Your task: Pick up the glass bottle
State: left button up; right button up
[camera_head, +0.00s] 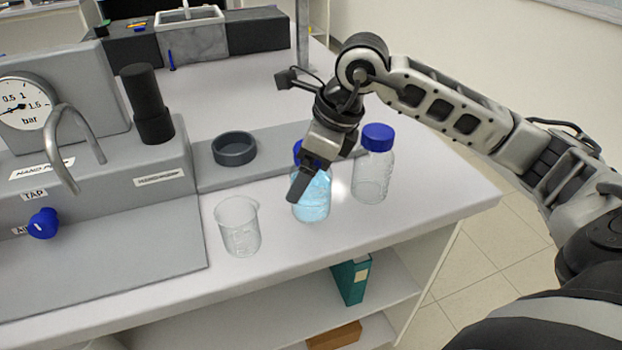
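A glass bottle with blue liquid (314,203) and a blue cap stands on the white bench near its front edge. A clear, empty-looking glass bottle (371,182) with a blue cap stands to its right. My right gripper (303,184) points down at the blue-liquid bottle and covers much of its cap and upper part. One dark finger shows in front of that bottle; the other finger is hidden, so I cannot tell whether the gripper is open or touches the bottle. My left gripper is not in view.
An empty glass beaker (239,232) stands left of the bottles. Behind are a dark round dish (234,149) and a grey rig with a gauge (24,104), a tap (74,145) and a black cylinder (146,100). The bench's front edge is close to the bottles.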

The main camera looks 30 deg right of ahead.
jog(key=c, duration=1.4)
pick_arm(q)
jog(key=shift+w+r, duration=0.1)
pick_arm(e)
jog(key=shift+r, duration=0.1)
jog(key=shift+w+r, duration=0.1)
jog(key=shift+r, duration=0.3)
jog(key=r, duration=0.1)
jog(key=r+b, duration=0.1)
jog(key=shift+d+r, duration=0.2)
jog(key=shift+r, duration=0.2)
pick_arm(q)
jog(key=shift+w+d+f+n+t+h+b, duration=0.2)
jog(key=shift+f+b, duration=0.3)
jog(key=shift+b, duration=0.65)
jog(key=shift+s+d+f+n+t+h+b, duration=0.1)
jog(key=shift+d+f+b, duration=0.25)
jog(key=shift+b, duration=0.75)
pick_arm(e)
jog(key=shift+s+d+r, duration=1.15)
jog(key=shift+s+r, duration=0.4)
jog(key=shift+s, duration=0.5)
jog(key=shift+s+d+r, duration=1.15)
jog(key=shift+s+r, duration=0.4)
jog(key=shift+s, duration=0.45)
jog(key=shift+s+d+r, duration=1.15)
jog(key=shift+s+r, duration=0.4)
jog(key=shift+s, duration=0.5)
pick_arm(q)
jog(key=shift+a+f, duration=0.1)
